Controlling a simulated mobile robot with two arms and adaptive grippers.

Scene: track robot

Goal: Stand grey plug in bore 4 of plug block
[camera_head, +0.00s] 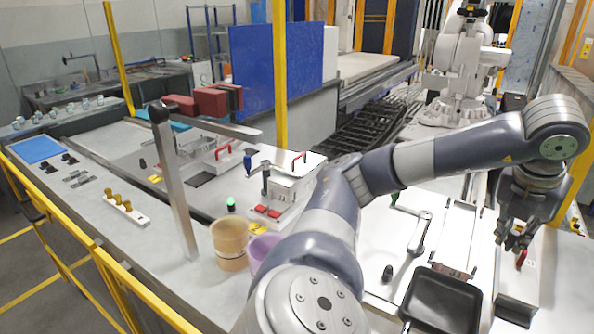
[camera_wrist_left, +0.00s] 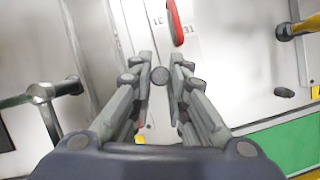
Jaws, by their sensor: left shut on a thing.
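My left gripper (camera_head: 515,243) hangs over the right side of the white worktop in the head view. In the left wrist view its fingers (camera_wrist_left: 160,80) are shut on the grey plug (camera_wrist_left: 159,75), seen end-on as a small dark disc between the fingertips. Beyond the fingertips lies a white strip (camera_wrist_left: 147,38) with printed digits, which looks like the plug block. A red elongated part (camera_wrist_left: 175,22) is on it; a red part also shows just below the gripper in the head view (camera_head: 521,260). The bores cannot be made out. My right gripper is not in view.
A black tray (camera_head: 443,297) and a small dark knob (camera_head: 388,273) are left of the gripper. A tan cup (camera_head: 229,246) and a purple cup (camera_head: 262,248) stand farther left. A green strip (camera_wrist_left: 293,146) and a yellow-ended part (camera_wrist_left: 298,29) lie right in the wrist view.

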